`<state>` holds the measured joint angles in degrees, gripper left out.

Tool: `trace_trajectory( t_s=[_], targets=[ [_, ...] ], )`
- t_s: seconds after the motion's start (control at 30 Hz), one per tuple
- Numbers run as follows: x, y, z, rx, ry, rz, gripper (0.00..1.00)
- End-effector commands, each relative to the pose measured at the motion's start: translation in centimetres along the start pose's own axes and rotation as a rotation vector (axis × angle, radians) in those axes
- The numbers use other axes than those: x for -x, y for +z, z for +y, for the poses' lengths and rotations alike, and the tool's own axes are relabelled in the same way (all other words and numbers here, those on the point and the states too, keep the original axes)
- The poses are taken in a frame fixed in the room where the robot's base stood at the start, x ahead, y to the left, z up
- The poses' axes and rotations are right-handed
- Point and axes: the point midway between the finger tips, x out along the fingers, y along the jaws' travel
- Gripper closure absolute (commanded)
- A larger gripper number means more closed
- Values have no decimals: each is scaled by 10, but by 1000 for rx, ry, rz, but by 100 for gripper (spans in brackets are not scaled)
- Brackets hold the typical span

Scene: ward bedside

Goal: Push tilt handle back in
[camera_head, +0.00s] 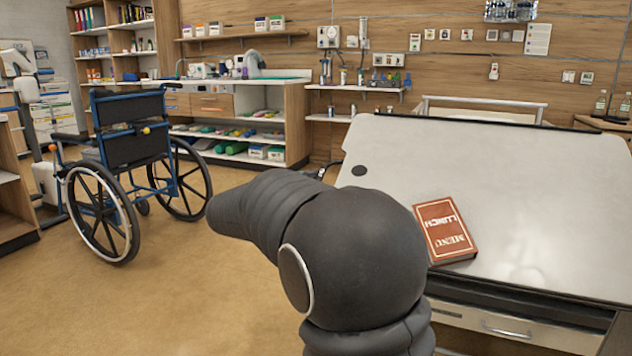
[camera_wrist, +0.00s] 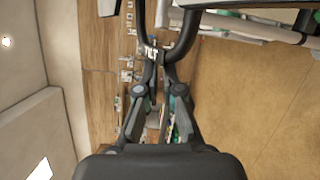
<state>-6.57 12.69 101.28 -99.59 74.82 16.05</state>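The tilt handle (camera_wrist: 182,50) is a dark curved bar with a white TILT label at the top middle of the wrist view. My gripper (camera_wrist: 159,72) reaches up towards it, its fingers drawn close together and their tips at the handle's bend. Whether the tips touch it cannot be told. In the head view my dark arm hides the gripper. A dark curved piece, likely the handle, shows just past my arm at the left edge of the overbed table (camera_head: 400,150). The table top is tilted.
A red lunch menu (camera_head: 444,230) lies on the table top. A blue-framed wheelchair (camera_head: 125,140) stands at the left on open floor. A shelf unit (camera_head: 297,125) and a bed rail (camera_head: 485,103) are behind. Clear floor lies left of my arm.

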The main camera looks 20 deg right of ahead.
Motion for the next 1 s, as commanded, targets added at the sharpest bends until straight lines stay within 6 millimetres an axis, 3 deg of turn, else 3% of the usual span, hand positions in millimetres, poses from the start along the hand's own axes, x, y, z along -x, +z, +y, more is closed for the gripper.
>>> trace_trajectory(
  t_s=[0.33, 0.6, 1.0],
  targets=[
    [-2, 3, 0, -2, -3, -19, 100],
    [7, -29, -4, 2, -4, -15, 100],
    [92, -32, -1, 3, -1, -2, 100]
  ],
)
